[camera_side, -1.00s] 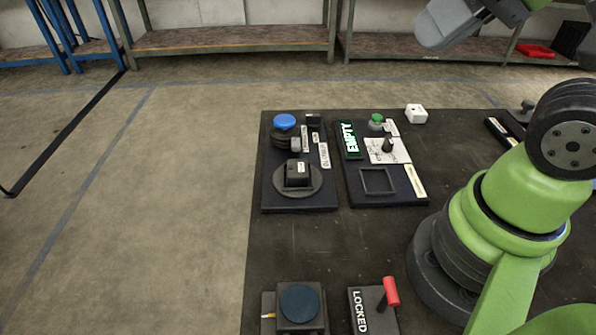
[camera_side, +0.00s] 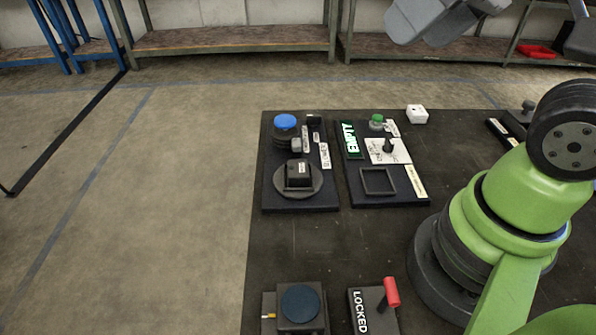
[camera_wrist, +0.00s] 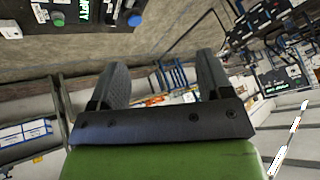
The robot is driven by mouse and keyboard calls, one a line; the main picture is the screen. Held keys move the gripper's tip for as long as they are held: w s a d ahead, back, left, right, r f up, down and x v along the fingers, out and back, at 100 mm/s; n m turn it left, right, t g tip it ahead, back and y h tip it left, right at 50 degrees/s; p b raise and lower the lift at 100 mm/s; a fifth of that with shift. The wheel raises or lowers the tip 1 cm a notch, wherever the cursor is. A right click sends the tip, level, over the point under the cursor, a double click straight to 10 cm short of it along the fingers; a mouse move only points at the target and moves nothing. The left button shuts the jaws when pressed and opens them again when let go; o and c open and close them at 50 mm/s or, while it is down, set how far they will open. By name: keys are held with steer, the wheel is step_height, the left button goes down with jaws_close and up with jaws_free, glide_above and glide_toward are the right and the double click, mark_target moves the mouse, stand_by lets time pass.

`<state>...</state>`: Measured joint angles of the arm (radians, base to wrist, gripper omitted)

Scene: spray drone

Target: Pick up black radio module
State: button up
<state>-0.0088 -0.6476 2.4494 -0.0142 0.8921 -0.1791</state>
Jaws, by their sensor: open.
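A small black box-shaped block with a white label, which looks like the black radio module (camera_side: 298,174), sits on a round grey disc (camera_side: 315,186) on the left dark panel in the side view. I cannot clearly make it out in the wrist view. In the wrist view my gripper (camera_wrist: 164,76) is open, its two dark fingers wide apart with nothing between them. In the side view, grey parts of my arm's end show at the top edge, high up and far to the right of the module.
The left panel also bears a blue-capped knob (camera_side: 285,122). The right panel has a lit green sign (camera_side: 350,139), a green button (camera_side: 377,121) and an empty square frame (camera_side: 378,181). A red-handled lever (camera_side: 390,292) stands at the front. The bench between is clear.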

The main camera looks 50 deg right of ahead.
steer(key=w+f+n+g, duration=0.3)
steer(key=w+n, duration=0.4)
steer(key=n, duration=0.2)
steer(key=n+g+h, duration=0.2)
steer(key=n+g, duration=0.2)
steer(key=n, duration=1.6)
glide_above(298, 168)
step_height(298, 168, down, 19)
steer(key=shift+w+d+r, duration=0.1)
steer(key=shift+d, duration=0.05)
steer(key=shift+f, duration=3.1)
steer(key=c, duration=1)
steer(key=shift+r, duration=0.15)
